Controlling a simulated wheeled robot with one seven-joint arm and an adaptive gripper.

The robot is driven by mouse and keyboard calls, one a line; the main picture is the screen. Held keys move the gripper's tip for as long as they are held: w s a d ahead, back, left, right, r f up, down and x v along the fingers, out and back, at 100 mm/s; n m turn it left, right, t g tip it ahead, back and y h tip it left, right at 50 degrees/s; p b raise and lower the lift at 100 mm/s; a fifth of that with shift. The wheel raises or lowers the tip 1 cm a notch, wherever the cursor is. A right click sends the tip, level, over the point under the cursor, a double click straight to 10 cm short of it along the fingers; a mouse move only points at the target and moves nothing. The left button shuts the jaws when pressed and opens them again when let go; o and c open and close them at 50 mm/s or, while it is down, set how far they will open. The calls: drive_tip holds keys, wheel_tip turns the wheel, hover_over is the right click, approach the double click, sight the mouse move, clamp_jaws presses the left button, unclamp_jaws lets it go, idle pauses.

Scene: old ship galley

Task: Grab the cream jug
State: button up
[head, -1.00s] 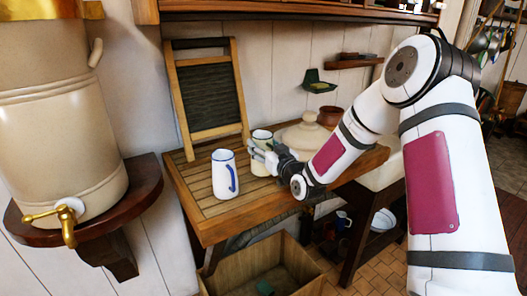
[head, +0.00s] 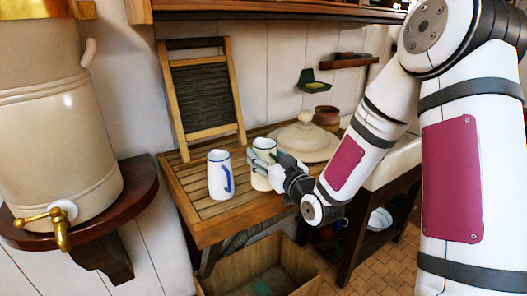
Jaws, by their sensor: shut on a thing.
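A wide beige lidded dish (head: 303,142) and a brown pot (head: 327,118) are behind my gripper. A washboard (head: 205,90) leans on the wall. A large urn with a brass tap (head: 60,225) stands left. A wooden crate (head: 235,280) is below.

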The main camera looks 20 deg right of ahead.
drive_tip(key=shift+s+a+r, duration=0.1)
drive_tip(key=shift+s+r, duration=0.1)
drive_tip(key=shift+s, duration=1.15)
drive_tip(key=shift+s+a+r, duration=0.1)
drive_tip(key=shift+s+r, duration=0.05)
drive_tip(key=shift+s, duration=1.2)
drive_tip(key=shift+s, duration=0.1)
